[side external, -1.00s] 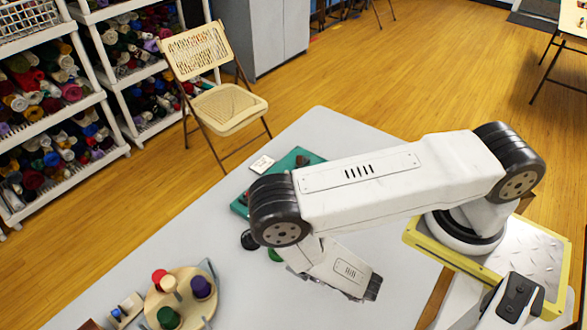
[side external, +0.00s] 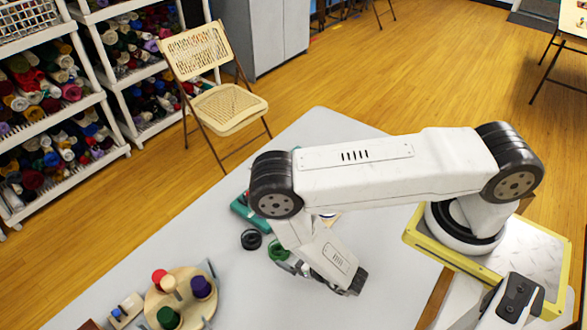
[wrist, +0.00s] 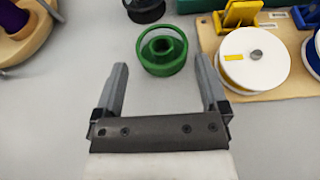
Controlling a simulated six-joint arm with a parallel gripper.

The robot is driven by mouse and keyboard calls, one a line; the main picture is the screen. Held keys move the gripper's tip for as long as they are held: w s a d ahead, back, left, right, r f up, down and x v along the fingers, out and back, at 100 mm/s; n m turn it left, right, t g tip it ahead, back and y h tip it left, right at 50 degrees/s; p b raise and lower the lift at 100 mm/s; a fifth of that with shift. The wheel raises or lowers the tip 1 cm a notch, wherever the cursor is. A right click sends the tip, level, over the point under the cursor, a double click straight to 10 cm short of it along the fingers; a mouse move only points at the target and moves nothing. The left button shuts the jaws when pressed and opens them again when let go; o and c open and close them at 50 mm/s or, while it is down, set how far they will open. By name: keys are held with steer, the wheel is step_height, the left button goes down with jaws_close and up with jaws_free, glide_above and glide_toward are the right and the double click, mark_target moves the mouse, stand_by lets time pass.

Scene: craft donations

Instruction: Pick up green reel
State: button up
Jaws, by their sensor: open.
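A green reel (wrist: 163,54), ring-shaped with a raised hollow hub, lies flat on the grey table. In the wrist view it is just beyond and partly between my fingertips, with no contact visible. My gripper (wrist: 161,64) is open and empty, one finger on either side of the reel's near part. In the side view the green reel (side external: 278,250) shows beside my gripper (side external: 291,267), partly covered by my arm.
A black reel (wrist: 145,9) lies beyond the green one. A wooden board (wrist: 285,91) with a white reel (wrist: 253,62) is close on the right. A round wooden stand (side external: 153,302) with coloured spools is at left. A teal item (side external: 245,213) is behind.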

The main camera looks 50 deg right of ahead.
mark_target(275, 247)
steer(key=shift+x, duration=2.15)
steer(key=shift+f, duration=0.1)
steer(key=c, duration=0.9)
steer(key=shift+r, duration=5)
